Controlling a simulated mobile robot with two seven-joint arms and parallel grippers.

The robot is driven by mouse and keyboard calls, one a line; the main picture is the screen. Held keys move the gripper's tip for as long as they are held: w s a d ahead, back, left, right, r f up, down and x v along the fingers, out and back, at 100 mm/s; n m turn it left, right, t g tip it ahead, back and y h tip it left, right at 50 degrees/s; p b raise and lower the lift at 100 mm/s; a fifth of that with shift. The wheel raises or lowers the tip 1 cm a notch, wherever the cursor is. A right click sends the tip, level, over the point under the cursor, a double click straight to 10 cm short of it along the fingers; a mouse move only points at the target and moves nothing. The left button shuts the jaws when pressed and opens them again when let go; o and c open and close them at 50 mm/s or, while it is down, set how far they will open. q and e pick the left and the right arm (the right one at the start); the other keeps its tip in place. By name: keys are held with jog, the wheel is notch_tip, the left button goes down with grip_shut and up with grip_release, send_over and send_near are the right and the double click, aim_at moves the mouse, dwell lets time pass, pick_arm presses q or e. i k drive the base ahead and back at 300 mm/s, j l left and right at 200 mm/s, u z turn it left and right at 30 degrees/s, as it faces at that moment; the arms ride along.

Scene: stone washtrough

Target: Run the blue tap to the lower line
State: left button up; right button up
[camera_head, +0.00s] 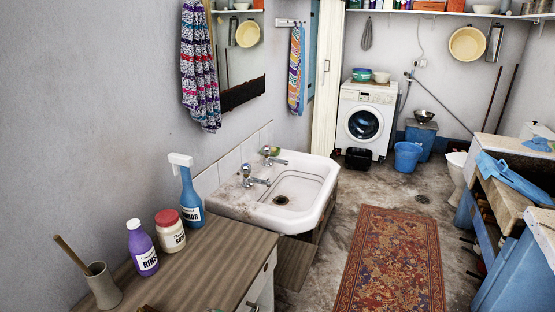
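A white stone washtrough (234,207) stands against the left wall. Two metal taps sit on its wall side. The nearer tap (253,181) has a handle that looks bluish on top. The farther tap (272,160) has a handle whose colour I cannot make out clearly. A green item lies beside the farther tap. Thin dark lines (305,179) run around the inside of the basin; I cannot clearly separate an upper from a lower one. The dark drain (281,200) shows at the bottom. I see no running stream or standing water. Neither gripper is in view.
A wooden counter (215,262) at the near left holds a purple bottle (142,248), a red-lidded jar (170,232), a blue spray bottle (190,200) and a cup (103,286). A patterned rug (393,262) covers the floor right of the trough. A washing machine (366,120) stands behind.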

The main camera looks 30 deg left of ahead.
aim_at(245, 168)
jog(key=i+u, duration=0.2)
jog(key=i, duration=0.2)
jog(key=i+l+u, duration=0.2)
jog(key=i, duration=0.2)
jog(key=i+l+u, duration=0.2)
jog(key=i, duration=0.15)
